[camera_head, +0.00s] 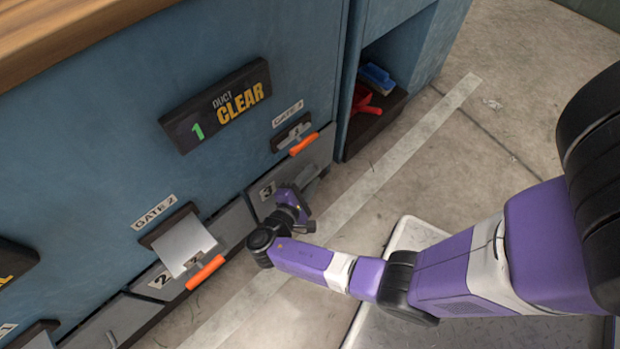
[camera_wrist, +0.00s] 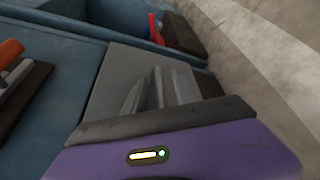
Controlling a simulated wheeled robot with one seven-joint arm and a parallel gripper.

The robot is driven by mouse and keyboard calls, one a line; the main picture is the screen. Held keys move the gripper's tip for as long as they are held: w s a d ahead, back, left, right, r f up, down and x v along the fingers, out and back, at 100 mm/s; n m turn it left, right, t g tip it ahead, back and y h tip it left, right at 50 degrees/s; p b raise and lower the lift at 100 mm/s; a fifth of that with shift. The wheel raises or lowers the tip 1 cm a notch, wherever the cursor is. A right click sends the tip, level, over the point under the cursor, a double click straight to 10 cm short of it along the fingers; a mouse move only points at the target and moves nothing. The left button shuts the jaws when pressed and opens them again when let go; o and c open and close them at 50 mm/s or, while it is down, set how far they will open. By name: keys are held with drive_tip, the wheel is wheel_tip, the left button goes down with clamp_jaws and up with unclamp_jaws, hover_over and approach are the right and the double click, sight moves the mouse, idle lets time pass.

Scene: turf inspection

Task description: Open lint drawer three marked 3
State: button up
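Lint drawer three is a grey front (camera_head: 322,149) low on the blue cabinet, with a "3" label (camera_head: 267,191) at its left end. It looks shut, though my gripper covers part of it. My gripper (camera_head: 308,190) is at this drawer front, at the end of my purple arm. In the wrist view the grey drawer front (camera_wrist: 112,75) fills the middle, with grey upright shapes (camera_wrist: 160,88) just beyond my purple housing. I cannot tell which of these are my fingers and which the handle, or whether they touch.
Above the drawer is a gate plate with an orange handle (camera_head: 304,145). Gate 2's plate (camera_head: 184,245) hangs at the left with another orange handle (camera_head: 205,272). A sign (camera_head: 216,106) reads "1 DUCT CLEAR". A cubby (camera_head: 378,100) holds red and blue items.

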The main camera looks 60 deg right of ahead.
clamp_jaws()
idle(1.4)
